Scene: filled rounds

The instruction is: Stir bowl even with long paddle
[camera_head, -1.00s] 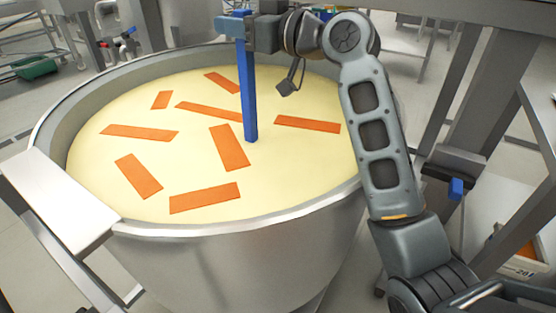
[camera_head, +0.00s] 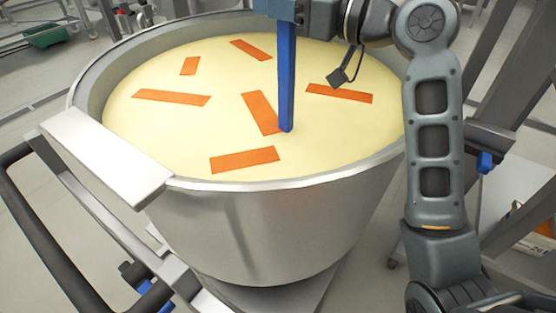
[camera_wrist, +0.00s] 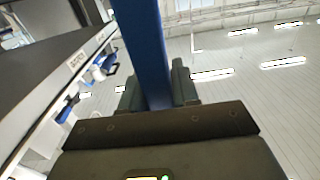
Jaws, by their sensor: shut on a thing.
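A large steel bowl (camera_head: 290,195) holds pale cream-coloured filling (camera_head: 330,122). Several flat orange strips, such as one at the front (camera_head: 245,160) and one at the right (camera_head: 340,93), lie on its surface. My gripper (camera_head: 281,10) is at the top edge of the head view, above the bowl. It is shut on the long blue paddle (camera_head: 287,75), which hangs almost upright. The paddle's lower end meets the filling right of centre, beside an orange strip (camera_head: 262,112). The wrist view shows the paddle (camera_wrist: 146,45) between the fingers.
A flat pale ledge (camera_head: 105,155) juts from the bowl's left rim. A dark rail (camera_head: 50,225) runs at the lower left. A grey metal frame (camera_head: 500,130) stands to the right of my arm. A green bin (camera_head: 45,34) is on the floor far left.

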